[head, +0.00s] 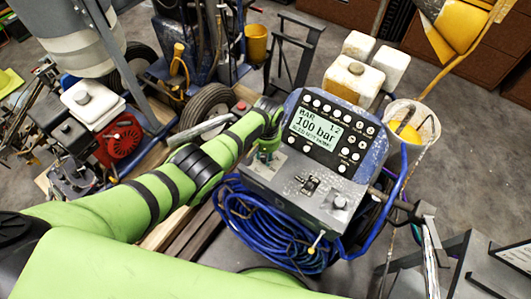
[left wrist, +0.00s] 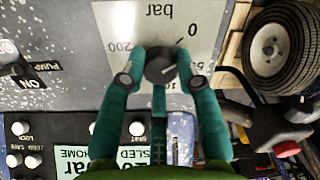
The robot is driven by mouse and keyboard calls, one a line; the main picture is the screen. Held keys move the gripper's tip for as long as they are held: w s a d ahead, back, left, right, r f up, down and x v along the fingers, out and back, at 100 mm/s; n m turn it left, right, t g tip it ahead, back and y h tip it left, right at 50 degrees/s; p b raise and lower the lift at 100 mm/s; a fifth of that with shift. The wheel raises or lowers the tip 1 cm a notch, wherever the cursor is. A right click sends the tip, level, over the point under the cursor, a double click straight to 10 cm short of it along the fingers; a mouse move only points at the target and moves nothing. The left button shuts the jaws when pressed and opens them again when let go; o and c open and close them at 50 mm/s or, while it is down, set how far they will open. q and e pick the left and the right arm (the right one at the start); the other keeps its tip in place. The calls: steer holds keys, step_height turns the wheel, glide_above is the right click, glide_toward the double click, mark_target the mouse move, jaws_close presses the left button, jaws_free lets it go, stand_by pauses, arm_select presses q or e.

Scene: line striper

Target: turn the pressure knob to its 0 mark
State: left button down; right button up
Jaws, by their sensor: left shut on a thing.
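The black pressure knob (left wrist: 160,68) sits on a pale dial plate (left wrist: 118,20) printed with "bar", 0, 200 and a partly covered 50. A light mark on the knob points right, roughly toward the 50 and away from the 0 mark (left wrist: 192,30). My left gripper (left wrist: 162,70) has its teal fingers closed on the knob from both sides. In the head view the left gripper (head: 266,152) is at the left end of the grey control box (head: 290,190) and hides the knob. My right gripper is not in view.
The display panel (head: 318,125) behind the box reads 100 bar. A blue hose coil (head: 262,225) hangs in front. A wheel (head: 205,108) stands left of the box, close to my arm.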

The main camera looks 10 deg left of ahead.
arm_select(q)
steer(key=shift+n, duration=0.8)
steer(key=c, duration=0.9)
jaws_free()
steer(key=shift+w, duration=0.1)
step_height(320, 180, up, 12)
steer(key=shift+d, duration=0.15)
